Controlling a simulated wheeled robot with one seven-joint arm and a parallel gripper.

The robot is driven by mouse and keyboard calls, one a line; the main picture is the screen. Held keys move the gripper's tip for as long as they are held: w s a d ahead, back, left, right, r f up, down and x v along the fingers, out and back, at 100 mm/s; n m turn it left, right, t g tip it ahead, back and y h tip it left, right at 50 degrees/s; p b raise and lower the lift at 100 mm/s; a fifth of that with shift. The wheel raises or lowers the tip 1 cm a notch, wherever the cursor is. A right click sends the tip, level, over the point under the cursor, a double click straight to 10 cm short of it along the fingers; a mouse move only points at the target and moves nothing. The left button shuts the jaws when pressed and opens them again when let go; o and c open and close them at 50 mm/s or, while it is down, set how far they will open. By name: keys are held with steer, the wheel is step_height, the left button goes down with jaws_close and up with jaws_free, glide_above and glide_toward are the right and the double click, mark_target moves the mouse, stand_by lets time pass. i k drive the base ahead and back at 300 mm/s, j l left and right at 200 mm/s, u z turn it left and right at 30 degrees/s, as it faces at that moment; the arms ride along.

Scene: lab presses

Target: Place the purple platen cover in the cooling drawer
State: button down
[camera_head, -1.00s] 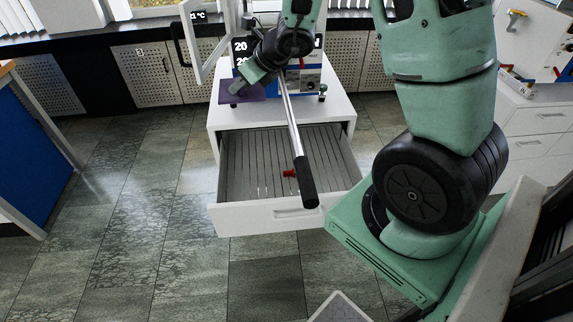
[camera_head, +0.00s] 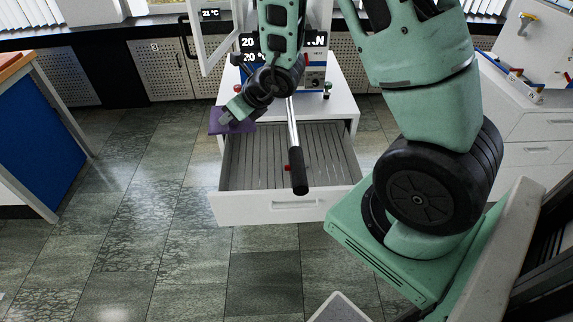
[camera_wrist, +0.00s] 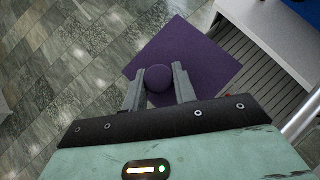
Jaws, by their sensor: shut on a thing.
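The purple platen cover (camera_head: 231,122) is a flat square plate with a round knob (camera_wrist: 158,78) on top. My gripper (camera_wrist: 157,84) is shut on that knob, with a finger on each side of it. In the head view my gripper (camera_head: 230,115) holds the cover in the air at the left side of the white press cabinet. The cooling drawer (camera_head: 290,165) is pulled open below the press, with a ribbed grey floor. The cover appears beside the drawer's back left corner, over or near the floor tiles in the wrist view.
A press handle with a black grip (camera_head: 299,172) sticks out above the drawer's middle. A red knob (camera_head: 287,168) shows beside it. The open white door (camera_head: 205,40) stands at the upper left. A blue-sided bench (camera_head: 45,140) is at the left. The floor between is clear.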

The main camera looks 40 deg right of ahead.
mark_target(309, 153)
steer(key=k+l+u, duration=0.1)
steer(key=k+u, duration=0.35)
steer(key=k, duration=0.7)
steer(key=k+l+z, duration=0.15)
steer(key=l, duration=0.35)
steer(key=i, duration=0.05)
